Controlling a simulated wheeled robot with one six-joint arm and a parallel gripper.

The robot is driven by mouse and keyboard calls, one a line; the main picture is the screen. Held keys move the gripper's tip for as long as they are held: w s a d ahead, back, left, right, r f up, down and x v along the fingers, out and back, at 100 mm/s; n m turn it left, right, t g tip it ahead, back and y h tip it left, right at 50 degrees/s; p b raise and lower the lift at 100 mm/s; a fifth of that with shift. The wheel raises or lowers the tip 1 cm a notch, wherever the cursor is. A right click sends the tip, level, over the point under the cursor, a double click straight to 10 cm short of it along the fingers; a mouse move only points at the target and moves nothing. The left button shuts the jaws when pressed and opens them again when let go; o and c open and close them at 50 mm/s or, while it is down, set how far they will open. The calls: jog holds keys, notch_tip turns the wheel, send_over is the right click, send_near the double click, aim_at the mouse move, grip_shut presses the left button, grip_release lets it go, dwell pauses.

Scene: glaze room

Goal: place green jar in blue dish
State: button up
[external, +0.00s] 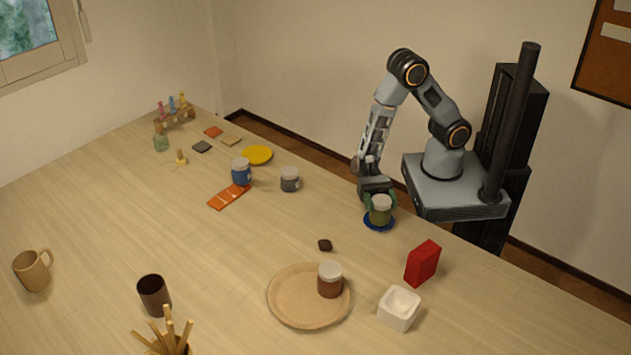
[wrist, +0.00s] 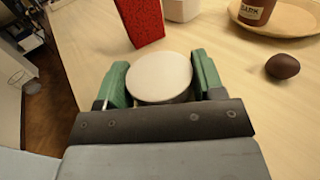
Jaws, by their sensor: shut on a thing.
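The green jar (external: 380,214) has a pale lid and stands upright at the blue dish (external: 369,225), near the table edge by my base. The dish's blue rim shows around the foot of the jar; I cannot tell whether the jar touches the dish. My gripper (external: 380,203) is shut on the jar from the side. In the wrist view, the jar's pale round lid (wrist: 160,77) sits between the green fingers of my gripper (wrist: 158,85). The jar's body and the dish are hidden there.
A red box (external: 422,263), a white bowl (external: 399,308) and a dark lump (external: 325,245) are nearby. A tan plate (external: 284,309) bears a brown jar (external: 330,280). Grey (external: 290,180) and blue (external: 241,172) jars stand farther left. The table's middle is clear.

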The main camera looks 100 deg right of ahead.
jog(key=shift+f, duration=0.2)
jog(key=shift+f+b, duration=0.3)
jog(key=shift+f, duration=0.05)
jog(key=o, duration=1.1)
